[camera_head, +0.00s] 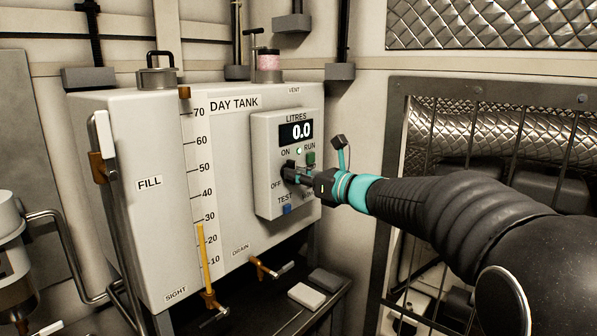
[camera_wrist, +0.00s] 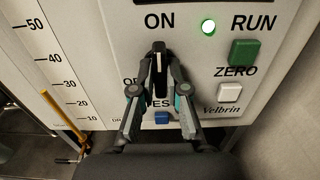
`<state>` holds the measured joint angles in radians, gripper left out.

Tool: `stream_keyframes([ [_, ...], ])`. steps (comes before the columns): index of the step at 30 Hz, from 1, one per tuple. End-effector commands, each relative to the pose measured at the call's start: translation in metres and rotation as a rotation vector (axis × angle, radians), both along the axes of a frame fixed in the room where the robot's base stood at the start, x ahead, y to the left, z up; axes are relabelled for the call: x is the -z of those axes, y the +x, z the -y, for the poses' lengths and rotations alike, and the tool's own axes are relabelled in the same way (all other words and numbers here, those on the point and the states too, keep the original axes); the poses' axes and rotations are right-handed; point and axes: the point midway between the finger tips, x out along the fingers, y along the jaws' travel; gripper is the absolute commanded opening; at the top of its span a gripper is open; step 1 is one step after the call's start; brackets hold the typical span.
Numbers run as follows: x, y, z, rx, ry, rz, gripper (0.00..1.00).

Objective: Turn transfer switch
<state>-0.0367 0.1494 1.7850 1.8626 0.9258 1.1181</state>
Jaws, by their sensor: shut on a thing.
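The transfer switch is a black knob (camera_wrist: 158,60) on the control box (camera_head: 264,193) at the front of the day tank. In the wrist view its white mark stands upright below the word ON, with OFF to its lower left. My gripper (camera_head: 297,174) reaches in from the right and is shut on the knob. The wrist view shows my gripper's fingers (camera_wrist: 159,77) on either side of the knob. They hide part of the OFF and TEST labels. In the head view the knob is largely hidden by the fingers.
The display (camera_head: 296,132) reads 0.0 litres. A round lamp (camera_wrist: 208,27) between ON and RUN is lit. A green button (camera_wrist: 244,52), a white ZERO button (camera_wrist: 229,92) and a blue TEST button (camera_wrist: 162,118) sit close to my fingers. A drain valve (camera_head: 266,268) projects lower left.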

Motion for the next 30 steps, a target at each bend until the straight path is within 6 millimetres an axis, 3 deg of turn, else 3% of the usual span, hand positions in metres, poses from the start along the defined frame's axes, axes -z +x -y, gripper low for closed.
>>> stream_keyframes([
  [12,0.004,-0.001,-0.002,-0.006,0.002,-0.01,0.0],
  [13,0.004,-0.001,-0.002,-0.006,0.002,-0.01,0.21],
  [15,0.004,-0.001,-0.002,-0.005,0.001,-0.009,0.38],
  [26,0.001,-0.001,0.004,0.003,0.002,-0.006,0.39],
  [30,0.001,-0.01,0.017,0.005,0.002,-0.006,0.39],
])
